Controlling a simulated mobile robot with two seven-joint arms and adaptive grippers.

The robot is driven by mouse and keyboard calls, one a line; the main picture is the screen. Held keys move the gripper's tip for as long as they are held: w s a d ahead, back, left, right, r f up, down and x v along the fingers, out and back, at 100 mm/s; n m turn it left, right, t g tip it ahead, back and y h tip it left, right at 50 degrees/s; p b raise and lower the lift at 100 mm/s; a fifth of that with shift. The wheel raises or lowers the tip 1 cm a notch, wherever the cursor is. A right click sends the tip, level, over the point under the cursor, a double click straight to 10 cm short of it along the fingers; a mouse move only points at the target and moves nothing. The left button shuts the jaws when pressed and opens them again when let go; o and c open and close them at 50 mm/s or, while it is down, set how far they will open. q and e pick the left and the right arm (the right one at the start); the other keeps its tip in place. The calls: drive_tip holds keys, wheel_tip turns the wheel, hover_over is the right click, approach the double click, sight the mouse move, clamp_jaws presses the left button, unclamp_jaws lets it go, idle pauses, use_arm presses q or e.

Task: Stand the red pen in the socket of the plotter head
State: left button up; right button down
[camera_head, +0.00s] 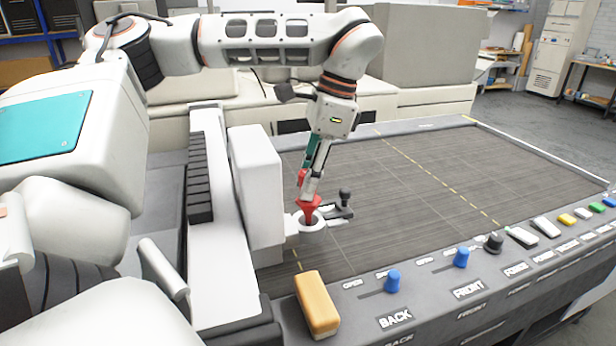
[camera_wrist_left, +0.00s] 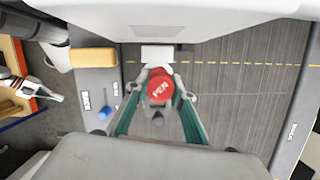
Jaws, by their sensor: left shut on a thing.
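The red pen (camera_head: 309,212) is held upright by my left gripper (camera_head: 309,192), which is shut on it. In the left wrist view the pen's red round top (camera_wrist_left: 160,88), marked PEN, sits between the fingertips of my left gripper (camera_wrist_left: 159,92). The plotter head's socket is a white ring (camera_head: 303,226). The pen's narrowing lower part is at the ring's opening; how deep it sits I cannot tell. The white plotter carriage (camera_head: 257,183) stands just left of the ring.
A black-knobbed lever (camera_head: 345,197) is close right of the socket. A yellow block (camera_head: 317,304) lies on the front panel, with blue sliders (camera_head: 393,281) and several coloured buttons to its right. The dark plotter bed (camera_head: 430,180) is clear to the right.

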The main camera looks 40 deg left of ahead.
use_arm(q)
drive_tip(key=shift+f, duration=0.1)
idle(0.3)
drive_tip(key=shift+f, duration=0.35)
drive_tip(key=shift+f+b, duration=0.45)
drive_tip(key=shift+f, duration=0.25)
drive_tip(key=shift+f, duration=0.35)
drive_tip(key=shift+f, duration=0.4)
drive_tip(key=o, duration=1.2)
drive_tip(key=shift+r, duration=0.1)
